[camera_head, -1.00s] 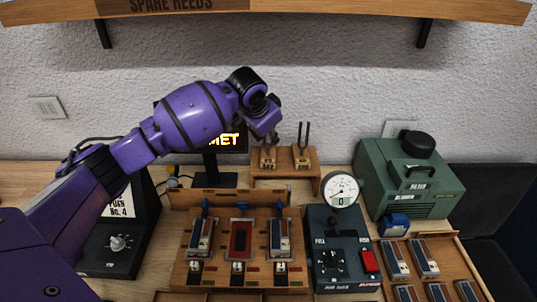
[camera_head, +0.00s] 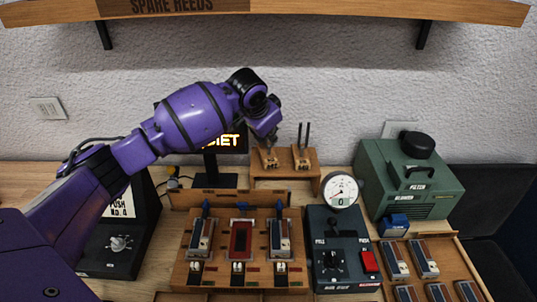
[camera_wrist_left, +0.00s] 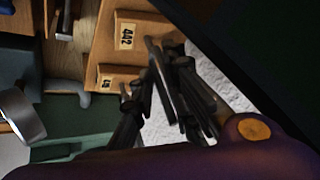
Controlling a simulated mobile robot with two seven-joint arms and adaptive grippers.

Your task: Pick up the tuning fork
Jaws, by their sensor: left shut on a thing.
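A small wooden stand (camera_head: 285,173) at the back holds two fork places. The right tuning fork (camera_head: 304,138) stands upright there with two dark prongs. My left gripper (camera_head: 268,143) is at the left place, shut on the dark left tuning fork, which the gripper mostly hides in the head view. In the left wrist view, the dark fork (camera_wrist_left: 160,80) lies between the black fingers of my left gripper (camera_wrist_left: 165,108), beside wooden blocks labelled 442 (camera_wrist_left: 125,37) and a partly hidden number. I cannot tell whether it is clear of its block. My right gripper is not in view.
A lit display (camera_head: 222,141) stands behind my left arm. In front are a wooden reed fixture (camera_head: 185,275), a dark box with a round gauge (camera_head: 341,190), and a green machine (camera_head: 405,180) at right. A shelf (camera_head: 350,12) hangs above.

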